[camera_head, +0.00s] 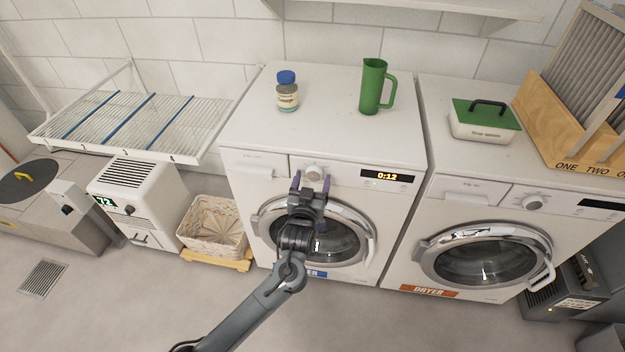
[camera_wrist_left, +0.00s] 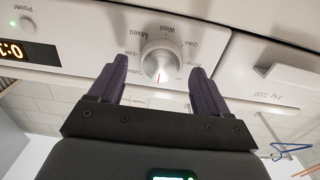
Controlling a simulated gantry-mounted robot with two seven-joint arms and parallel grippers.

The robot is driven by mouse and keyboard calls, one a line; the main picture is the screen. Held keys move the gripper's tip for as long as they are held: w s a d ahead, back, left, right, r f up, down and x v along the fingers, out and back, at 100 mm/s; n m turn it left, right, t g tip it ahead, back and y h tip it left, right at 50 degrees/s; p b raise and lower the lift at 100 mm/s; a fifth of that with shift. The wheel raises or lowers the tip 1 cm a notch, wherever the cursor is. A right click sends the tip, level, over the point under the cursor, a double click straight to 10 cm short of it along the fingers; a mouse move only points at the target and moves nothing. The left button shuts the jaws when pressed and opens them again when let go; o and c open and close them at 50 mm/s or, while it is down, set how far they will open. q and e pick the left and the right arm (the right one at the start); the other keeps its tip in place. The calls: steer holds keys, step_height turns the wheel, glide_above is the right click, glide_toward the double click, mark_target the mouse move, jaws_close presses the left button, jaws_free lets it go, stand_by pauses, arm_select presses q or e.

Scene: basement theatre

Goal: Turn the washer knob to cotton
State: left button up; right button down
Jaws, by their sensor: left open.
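The washer (camera_head: 250,185) is the white machine at centre with a lit 0:12 display (camera_head: 384,176). Its silver round knob (camera_head: 313,173) is on the front panel, left of that display. In the left wrist view the knob (camera_wrist_left: 162,62) shows upside down, with a red mark at its lower edge. Labels around it include Wool, Mixed and Quick; others are hidden or too small to read. My left gripper (camera_head: 311,183) is open in front of the panel. Its purple fingers (camera_wrist_left: 160,80) appear on either side of the knob; contact cannot be told. My right gripper is out of view.
A blue-capped jar (camera_head: 287,95) and green jug (camera_head: 372,88) stand on the washer. The dryer (camera_head: 430,200) is at right, with a green-lidded box (camera_head: 484,120) on top. A wicker basket (camera_head: 213,226) sits left of the washer. The floor in front is clear.

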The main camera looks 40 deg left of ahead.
arm_select(q)
steer(key=shift+w+a, duration=0.2)
steer(key=shift+w, duration=0.2)
steer(key=c, duration=1)
steer(key=shift+r+m+p, duration=0.1)
steer(key=shift+m+p, duration=0.2)
steer(key=shift+p, duration=0.35)
steer(key=m+p, duration=0.3)
steer(key=p, duration=0.1)
steer(key=shift+d+r+m, duration=0.1)
steer(key=shift+r+m, duration=0.05)
steer(key=shift+m, duration=0.15)
steer(key=m+p, duration=0.3)
steer(key=shift+w, duration=0.1)
steer(key=shift+f+m+p, duration=0.3)
steer(key=shift+m+p, duration=0.15)
steer(key=shift+m, duration=0.25)
steer(key=shift+d, duration=0.1)
